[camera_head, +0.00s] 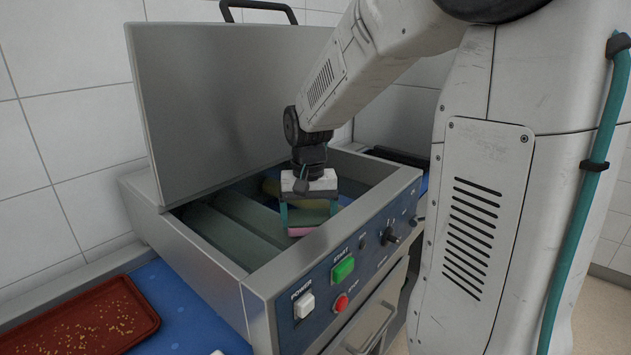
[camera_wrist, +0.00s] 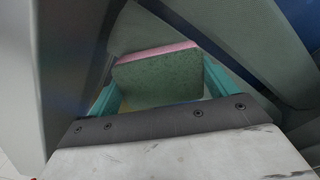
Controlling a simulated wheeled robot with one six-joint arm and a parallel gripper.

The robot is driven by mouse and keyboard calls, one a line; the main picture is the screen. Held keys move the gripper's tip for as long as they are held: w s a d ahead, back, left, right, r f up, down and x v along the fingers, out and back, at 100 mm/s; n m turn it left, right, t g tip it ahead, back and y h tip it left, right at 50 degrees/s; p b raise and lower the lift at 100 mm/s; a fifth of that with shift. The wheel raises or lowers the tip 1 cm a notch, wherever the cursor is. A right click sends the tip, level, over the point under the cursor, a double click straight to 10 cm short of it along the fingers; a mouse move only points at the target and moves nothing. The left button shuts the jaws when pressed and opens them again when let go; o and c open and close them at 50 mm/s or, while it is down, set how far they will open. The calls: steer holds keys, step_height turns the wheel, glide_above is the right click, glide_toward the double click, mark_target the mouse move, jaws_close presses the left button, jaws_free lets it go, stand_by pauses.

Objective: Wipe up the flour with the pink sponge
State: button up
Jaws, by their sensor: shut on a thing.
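My gripper (camera_head: 309,224) points down inside the open-topped metal machine (camera_head: 262,283), near its right end. Its two teal fingers are shut on a sponge (camera_head: 311,215) with a green upper layer and a pink lower layer. In the wrist view the sponge (camera_wrist: 158,82) sits between the teal fingers of my gripper (camera_wrist: 160,88), its pink layer along the far edge. I cannot tell whether the sponge touches anything below. I see no clear flour in either view; the surface under the sponge is mostly hidden.
Long grey-green rollers (camera_head: 234,227) lie inside the machine, left of my gripper. The raised lid (camera_head: 230,95) stands behind. The front panel has a green start button (camera_head: 343,268) and a red button (camera_head: 341,303). A red-brown tray (camera_head: 85,325) with crumbs lies at lower left.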

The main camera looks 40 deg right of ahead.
steer(key=shift+w+d+r, duration=0.1)
steer(key=shift+d, duration=0.7)
steer(key=shift+w+r, duration=0.1)
steer(key=shift+r, duration=0.65)
steer(key=shift+a+r, duration=0.1)
steer(key=shift+r, duration=3)
